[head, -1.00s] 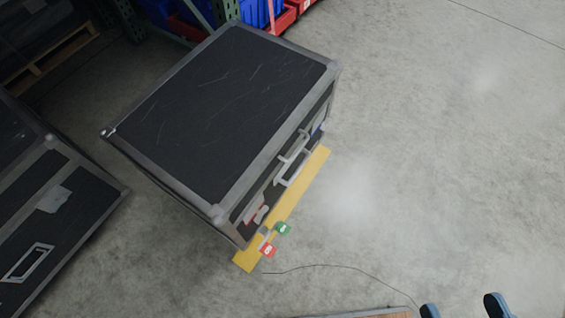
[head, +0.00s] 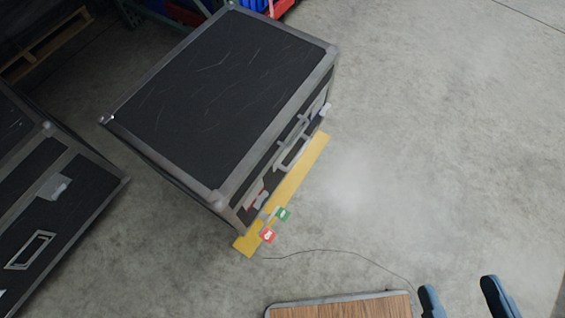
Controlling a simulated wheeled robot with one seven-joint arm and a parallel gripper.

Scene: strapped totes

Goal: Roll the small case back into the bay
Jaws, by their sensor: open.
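The small case (head: 225,92) is black with grey metal edges and corners and a scratched lid. It stands on the concrete floor in the head view, left of centre. A handle (head: 293,143) and latches are on its side facing the lower right. A yellow floor strip (head: 291,190) runs along the foot of that side; whether the case touches the strip is unclear. My gripper (head: 462,296) shows two dark blue fingers at the bottom right. It is open and empty, well apart from the case.
Another black case (head: 75,200) stands at the left, with a gap between the two. Red (head: 268,236) and green (head: 282,214) tags lie by the strip, with a thin cable (head: 345,251) nearby. A wood-topped surface (head: 340,306) is at the bottom. The floor at right is clear.

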